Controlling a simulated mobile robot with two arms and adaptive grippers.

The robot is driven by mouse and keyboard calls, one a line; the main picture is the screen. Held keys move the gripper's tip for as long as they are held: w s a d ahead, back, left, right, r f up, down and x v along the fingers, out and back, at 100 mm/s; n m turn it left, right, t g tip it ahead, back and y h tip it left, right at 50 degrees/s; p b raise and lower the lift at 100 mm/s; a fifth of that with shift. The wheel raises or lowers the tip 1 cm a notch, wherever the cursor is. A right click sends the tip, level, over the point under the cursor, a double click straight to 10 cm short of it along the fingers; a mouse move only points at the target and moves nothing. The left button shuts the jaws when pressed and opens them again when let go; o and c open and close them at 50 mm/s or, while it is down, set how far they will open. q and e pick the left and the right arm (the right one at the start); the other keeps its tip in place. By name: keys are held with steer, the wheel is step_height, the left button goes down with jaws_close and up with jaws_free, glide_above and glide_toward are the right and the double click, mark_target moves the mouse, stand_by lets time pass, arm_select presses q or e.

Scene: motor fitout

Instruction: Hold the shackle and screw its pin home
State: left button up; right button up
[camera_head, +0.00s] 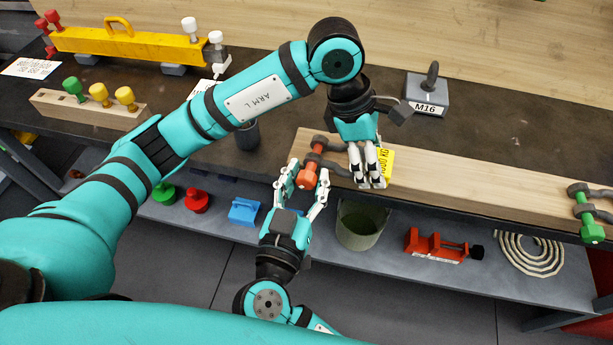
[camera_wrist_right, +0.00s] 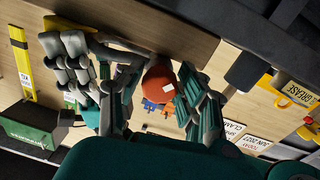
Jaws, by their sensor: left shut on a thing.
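The shackle (camera_head: 338,169) is dark grey and sits at the front edge of the wooden beam (camera_head: 450,185). Its orange-red pin (camera_head: 308,177) points toward me, and its round head (camera_wrist_right: 158,82) shows in the right wrist view. My left gripper (camera_head: 371,180) comes down from above, shut on the shackle's bow, which its fingers partly hide. A yellow tag (camera_head: 387,166) hangs beside these fingers. My right gripper (camera_head: 309,174) is open in front of the beam, with one finger on each side of the pin head. In the wrist view, a gap shows between the head and the left finger.
A second shackle with a green pin (camera_head: 590,228) is at the beam's right end. An M16 block (camera_head: 428,92) and a dark cup (camera_head: 247,134) stand on the bench. Below, the shelf holds a bucket (camera_head: 362,225), a red vise-like tool (camera_head: 437,246) and coiled rope (camera_head: 530,253).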

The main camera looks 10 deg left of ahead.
jaws_close()
steer(key=m, duration=0.4)
steer(key=shift+m, duration=0.4)
steer(key=shift+o, duration=2.4)
jaws_free()
steer(key=s, duration=1.2)
steer(key=shift+a, duration=0.35)
